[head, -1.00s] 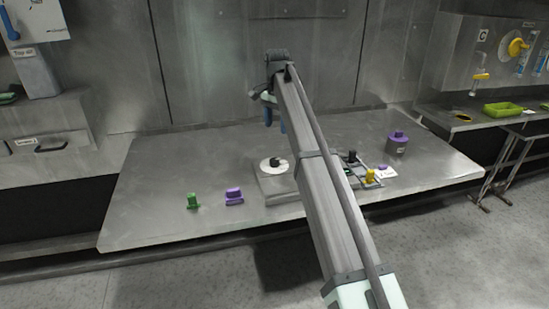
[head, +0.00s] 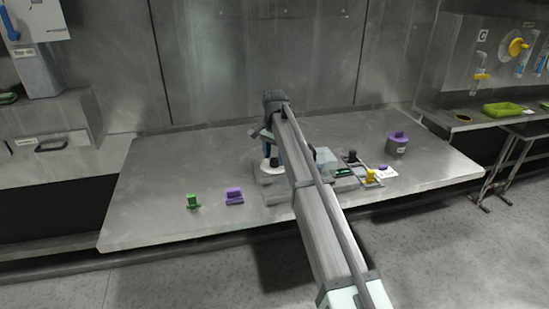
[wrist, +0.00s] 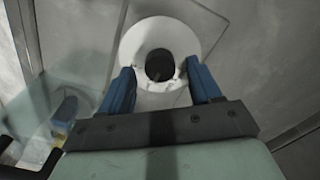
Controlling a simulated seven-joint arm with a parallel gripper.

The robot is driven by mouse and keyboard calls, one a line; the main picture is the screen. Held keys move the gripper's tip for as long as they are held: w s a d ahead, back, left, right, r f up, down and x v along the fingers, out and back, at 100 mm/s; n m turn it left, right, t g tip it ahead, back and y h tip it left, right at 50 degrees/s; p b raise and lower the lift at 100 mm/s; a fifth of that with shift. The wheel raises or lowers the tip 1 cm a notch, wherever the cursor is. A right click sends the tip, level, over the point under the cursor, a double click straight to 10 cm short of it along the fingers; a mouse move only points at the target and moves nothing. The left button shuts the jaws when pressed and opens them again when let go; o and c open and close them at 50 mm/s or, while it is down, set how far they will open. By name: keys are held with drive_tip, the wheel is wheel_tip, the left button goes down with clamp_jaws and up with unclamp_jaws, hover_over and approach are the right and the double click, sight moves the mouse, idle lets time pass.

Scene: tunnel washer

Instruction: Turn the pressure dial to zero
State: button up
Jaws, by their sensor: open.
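The pressure dial is a white disc (wrist: 188,40) with a black knob (wrist: 160,65) at its centre, on a square metal plate. In the wrist view my gripper (wrist: 162,78) is open, with one blue finger on each side of the knob and gaps between. Whether a finger touches the knob cannot be told. In the head view my gripper (head: 270,155) is over the dial (head: 270,168) on the table, and my arm hides much of it.
On the metal table (head: 165,165) stand a green block (head: 193,201) and a purple block (head: 234,196) at left. At right are a small rack with a black knob (head: 351,156) and a yellow piece (head: 371,175), and a purple-lidded canister (head: 397,144).

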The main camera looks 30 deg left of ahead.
drive_tip(key=shift+f, duration=0.55)
drive_tip(key=shift+c, duration=0.3)
drive_tip(key=c, duration=1)
